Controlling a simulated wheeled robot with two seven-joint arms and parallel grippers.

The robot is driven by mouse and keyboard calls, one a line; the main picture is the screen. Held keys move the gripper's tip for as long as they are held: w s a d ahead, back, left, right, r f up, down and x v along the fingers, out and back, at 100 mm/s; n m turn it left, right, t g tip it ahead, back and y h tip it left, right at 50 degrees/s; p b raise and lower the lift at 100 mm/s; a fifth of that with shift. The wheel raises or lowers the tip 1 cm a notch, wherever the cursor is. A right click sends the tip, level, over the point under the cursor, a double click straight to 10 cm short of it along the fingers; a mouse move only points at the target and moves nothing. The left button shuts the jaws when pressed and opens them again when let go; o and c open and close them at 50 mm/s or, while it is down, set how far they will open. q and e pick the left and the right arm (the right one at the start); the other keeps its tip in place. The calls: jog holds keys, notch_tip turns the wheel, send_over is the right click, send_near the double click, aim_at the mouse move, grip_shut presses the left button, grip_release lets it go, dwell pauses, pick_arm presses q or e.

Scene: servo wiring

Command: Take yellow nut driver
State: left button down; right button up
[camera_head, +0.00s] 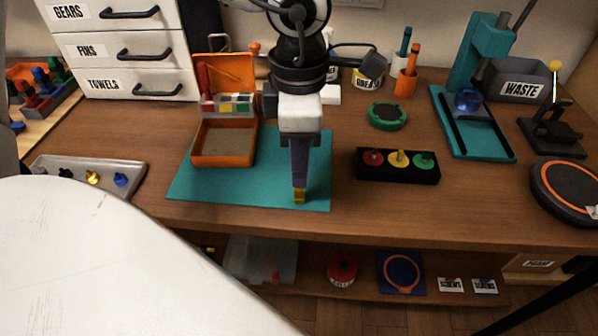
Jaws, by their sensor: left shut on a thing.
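My left gripper (299,190) points straight down over the front right part of the teal mat (245,197). Its fingers are shut on a small yellow thing (299,196) that shows at the fingertips. Most of that thing is hidden by the fingers, so I cannot tell its full shape or whether it touches the mat. A yellow-topped piece (92,178) stands in the grey tray at the left, between black and blue ones. My right gripper is not in view.
An open orange case (224,160) stands on the mat, left of the gripper. A black block with red, yellow and green knobs (398,178) is close on the right. A teal press (470,140) and a waste bin (522,92) stand farther right. A grey tray (55,165) lies at left.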

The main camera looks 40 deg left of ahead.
pick_arm(q)
jog(key=shift+r, duration=0.1)
jog(key=shift+r+p, duration=2.45)
jog(key=shift+r, duration=2)
jog(key=shift+f, duration=0.15)
